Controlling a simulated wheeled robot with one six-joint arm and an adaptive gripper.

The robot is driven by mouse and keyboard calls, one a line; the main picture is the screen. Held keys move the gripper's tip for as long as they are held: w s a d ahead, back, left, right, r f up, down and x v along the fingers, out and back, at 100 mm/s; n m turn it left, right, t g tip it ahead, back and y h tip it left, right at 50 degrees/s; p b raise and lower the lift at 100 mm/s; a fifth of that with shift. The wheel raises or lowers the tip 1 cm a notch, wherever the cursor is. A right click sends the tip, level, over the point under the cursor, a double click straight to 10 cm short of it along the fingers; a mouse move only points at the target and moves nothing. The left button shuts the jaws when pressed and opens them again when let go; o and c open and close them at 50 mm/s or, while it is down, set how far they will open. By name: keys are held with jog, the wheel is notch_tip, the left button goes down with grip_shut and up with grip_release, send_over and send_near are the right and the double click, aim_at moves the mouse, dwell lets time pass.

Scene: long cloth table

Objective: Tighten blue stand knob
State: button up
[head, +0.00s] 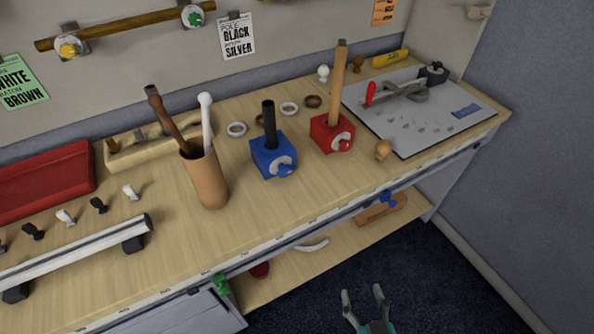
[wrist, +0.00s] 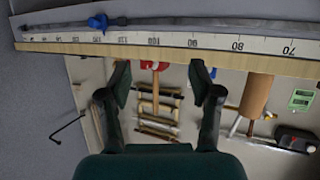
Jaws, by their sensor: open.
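The blue stand (head: 270,158) is a blue block on the wooden table, with a black pole standing upright in it. Its blue knob (head: 284,170) sits on a pale round disc on the block's front face. Whether the knob is tight or loose cannot be told. My gripper (head: 363,292) is open and empty, low in front of the table, well apart from the blue stand. In the wrist view the two fingers (wrist: 160,85) are spread with nothing between them.
A red stand (head: 329,135) with a wooden pole is just right of the blue one. A brown cup (head: 207,178) holding sticks stands left. Several rings lie behind. A blue clamp (head: 386,197) is on the front edge. The tabletop before the blue stand is clear.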

jog(key=w+a+r+n+y, duration=0.25)
jog(key=w+a, duration=0.35)
jog(key=w, duration=0.4)
jog(key=n+g+y, duration=0.1)
jog(key=n+g, duration=0.1)
jog(key=n, duration=0.1)
send_near(286, 173)
jog(key=shift+m, duration=0.25)
jog(key=x, duration=0.9)
jog(key=shift+w+a+f, duration=0.1)
jog(key=shift+w, duration=0.05)
jog(key=c, duration=1.1)
jog(key=shift+m+y, duration=0.4)
jog(key=shift+y, duration=0.05)
jog(key=shift+c, duration=0.3)
jog(key=shift+g, duration=0.3)
jog(key=o, duration=1.2)
jog(key=shift+c, duration=0.2)
